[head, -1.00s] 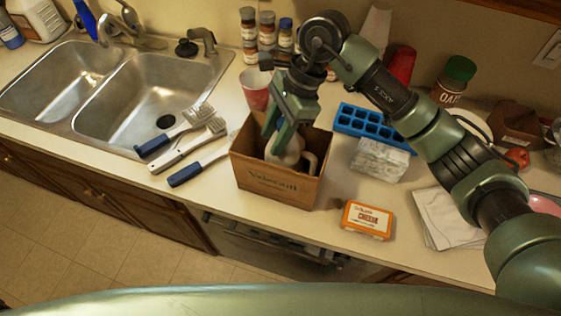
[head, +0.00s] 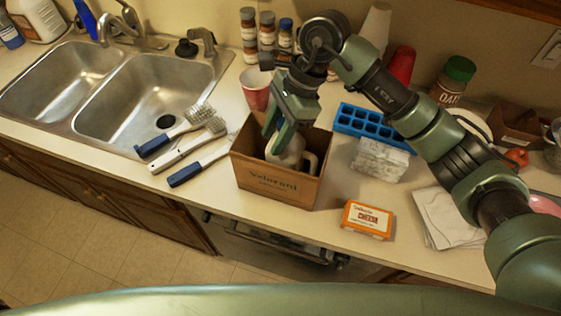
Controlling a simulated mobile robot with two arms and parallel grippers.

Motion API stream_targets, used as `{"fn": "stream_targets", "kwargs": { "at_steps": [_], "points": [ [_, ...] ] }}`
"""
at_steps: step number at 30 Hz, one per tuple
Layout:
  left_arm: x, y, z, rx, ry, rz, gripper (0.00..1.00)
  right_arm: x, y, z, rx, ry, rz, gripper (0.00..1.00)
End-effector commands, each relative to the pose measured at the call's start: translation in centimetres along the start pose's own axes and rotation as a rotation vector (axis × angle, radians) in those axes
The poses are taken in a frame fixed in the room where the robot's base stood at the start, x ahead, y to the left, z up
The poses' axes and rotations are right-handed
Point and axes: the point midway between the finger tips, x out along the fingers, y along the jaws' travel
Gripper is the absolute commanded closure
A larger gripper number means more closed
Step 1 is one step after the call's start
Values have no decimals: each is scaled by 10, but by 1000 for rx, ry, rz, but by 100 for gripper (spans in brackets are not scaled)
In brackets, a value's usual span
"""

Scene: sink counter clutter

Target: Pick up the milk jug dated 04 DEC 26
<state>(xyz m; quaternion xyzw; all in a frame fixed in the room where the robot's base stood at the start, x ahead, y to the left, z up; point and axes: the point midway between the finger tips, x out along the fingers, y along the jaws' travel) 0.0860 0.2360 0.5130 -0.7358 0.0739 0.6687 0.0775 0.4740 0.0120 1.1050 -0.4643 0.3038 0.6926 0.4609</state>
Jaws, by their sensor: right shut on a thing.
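A white milk jug (head: 287,158) with a handle on its right stands inside an open cardboard box (head: 270,186) on the counter. Only its upper part shows above the box's front wall; no date can be read on it. My right gripper (head: 279,138) reaches down into the box from above and is shut on the top of the jug. My left gripper is not in view.
Several brushes (head: 182,148) lie left of the box, beside the double sink (head: 140,95). A red cup (head: 256,92) and spice jars (head: 267,32) stand behind. A blue ice tray (head: 371,124), a wrapped block (head: 379,160) and an orange cheese pack (head: 367,219) lie to the right.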

Motion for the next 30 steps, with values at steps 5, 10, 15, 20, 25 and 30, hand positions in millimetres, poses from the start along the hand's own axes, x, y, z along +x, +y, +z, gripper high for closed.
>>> {"fn": "stream_targets", "kwargs": {
  "at_steps": [5, 10, 15, 20, 25, 30],
  "points": [
    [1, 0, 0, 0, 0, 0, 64, 5, 2, -6, 8, 14, 11, 100],
    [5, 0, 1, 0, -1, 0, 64, -1, 2, -4, 8, 14, 9, 100],
    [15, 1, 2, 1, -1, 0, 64, -24, 0, 7, 2, 11, 1, 100],
    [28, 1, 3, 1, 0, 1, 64, -60, -1, 23, -1, 7, -4, 100],
    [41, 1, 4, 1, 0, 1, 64, -101, -1, 42, -2, 5, -5, 100],
    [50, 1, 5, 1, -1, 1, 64, -138, 0, 58, -2, 4, -3, 100]
  ]
}}
